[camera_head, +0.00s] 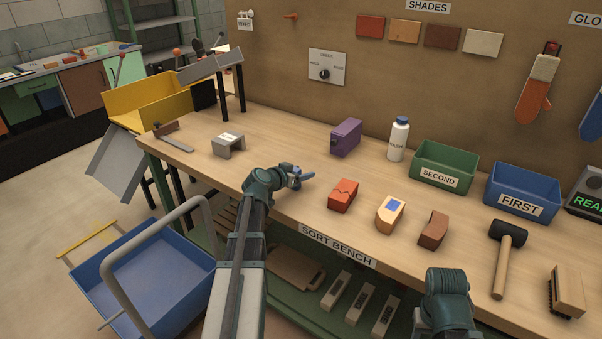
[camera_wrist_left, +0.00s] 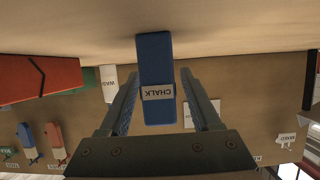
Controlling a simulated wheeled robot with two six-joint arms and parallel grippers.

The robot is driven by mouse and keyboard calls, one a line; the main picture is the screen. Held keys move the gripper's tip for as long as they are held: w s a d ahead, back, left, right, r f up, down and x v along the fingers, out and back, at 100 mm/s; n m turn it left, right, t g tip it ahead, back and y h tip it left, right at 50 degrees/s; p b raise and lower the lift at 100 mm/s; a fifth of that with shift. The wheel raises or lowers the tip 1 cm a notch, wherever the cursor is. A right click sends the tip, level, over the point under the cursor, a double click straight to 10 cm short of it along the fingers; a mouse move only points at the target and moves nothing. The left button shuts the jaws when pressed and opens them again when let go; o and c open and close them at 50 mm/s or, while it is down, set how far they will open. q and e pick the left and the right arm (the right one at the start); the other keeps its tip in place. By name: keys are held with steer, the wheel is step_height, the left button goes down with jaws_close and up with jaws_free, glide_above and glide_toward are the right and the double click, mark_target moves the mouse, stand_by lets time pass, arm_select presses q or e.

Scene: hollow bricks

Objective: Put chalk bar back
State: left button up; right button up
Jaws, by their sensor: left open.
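The chalk bar is a blue block with a white label reading CHALK (camera_wrist_left: 154,60), seen upside down in the left wrist view. It lies between the two fingers of my left gripper (camera_wrist_left: 158,100), which are open with gaps at both sides. In the head view my left gripper (camera_head: 291,176) is low over the front part of the bench (camera_head: 270,141), and the blue end of the chalk bar (camera_head: 307,175) shows just to its right. The far parts of the fingers are hard to make out there. My right arm shows at the bottom, but its gripper does not.
Right of my left gripper are a cracked red brick (camera_head: 342,195), a brick with a blue mark (camera_head: 390,214) and a brown brick (camera_head: 433,229). Behind are a purple box (camera_head: 345,138), white bottle (camera_head: 398,140), green bin (camera_head: 441,180) and blue bin (camera_head: 520,206).

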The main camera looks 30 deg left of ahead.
arm_select(q)
steer(key=p+v, duration=0.4)
steer(key=v, duration=0.6)
steer(key=shift+s+r, duration=0.2)
steer(key=shift+r, duration=0.1)
steer(key=shift+s+a+r, duration=0.1)
steer(key=shift+s+r, duration=0.1)
steer(key=shift+s, duration=0.5)
arm_select(e)
steer(key=shift+r, duration=2.35)
arm_select(q)
steer(key=shift+s, duration=0.1)
arm_select(e)
steer(key=shift+s, duration=0.1)
